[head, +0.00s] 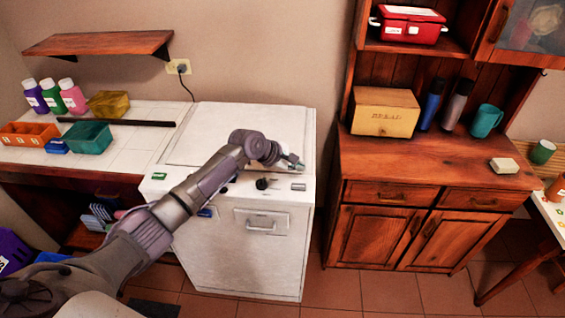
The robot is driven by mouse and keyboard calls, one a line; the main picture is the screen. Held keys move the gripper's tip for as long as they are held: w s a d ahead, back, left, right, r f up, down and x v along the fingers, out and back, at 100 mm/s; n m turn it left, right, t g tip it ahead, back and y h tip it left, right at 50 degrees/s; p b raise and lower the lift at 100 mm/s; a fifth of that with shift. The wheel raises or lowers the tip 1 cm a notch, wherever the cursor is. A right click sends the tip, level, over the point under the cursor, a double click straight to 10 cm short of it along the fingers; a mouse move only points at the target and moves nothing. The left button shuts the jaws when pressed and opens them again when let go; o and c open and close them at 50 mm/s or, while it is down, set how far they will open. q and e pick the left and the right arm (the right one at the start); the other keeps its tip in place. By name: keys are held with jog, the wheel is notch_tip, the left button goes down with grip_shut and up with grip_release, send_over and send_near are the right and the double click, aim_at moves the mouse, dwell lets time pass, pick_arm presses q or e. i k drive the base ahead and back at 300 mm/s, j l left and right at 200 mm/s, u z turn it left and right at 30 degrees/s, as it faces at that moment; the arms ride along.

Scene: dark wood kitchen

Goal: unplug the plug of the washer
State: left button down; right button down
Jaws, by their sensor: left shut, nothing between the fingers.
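The white washer (250,255) stands against the wall in the middle of the view. Its dark plug (182,69) sits in a yellowish wall outlet (172,66), below the right end of the shelf. A black cord (189,90) hangs from the plug and runs down behind the washer. My left arm reaches in from the lower left, and my left gripper (290,161) is shut and empty over the right part of the washer's top. It is to the right of the plug and lower in the picture, well apart from it. My right gripper is not in view.
A wooden wall shelf (100,43) is left of the outlet. A tiled counter (120,150) left of the washer holds bottles, bins and a long dark bar (115,122). A wooden cabinet (420,180) stands to the right. The wall between outlet and cabinet is bare.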

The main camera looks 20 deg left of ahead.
aim_at(181, 68)
jog(key=u, duration=1.35)
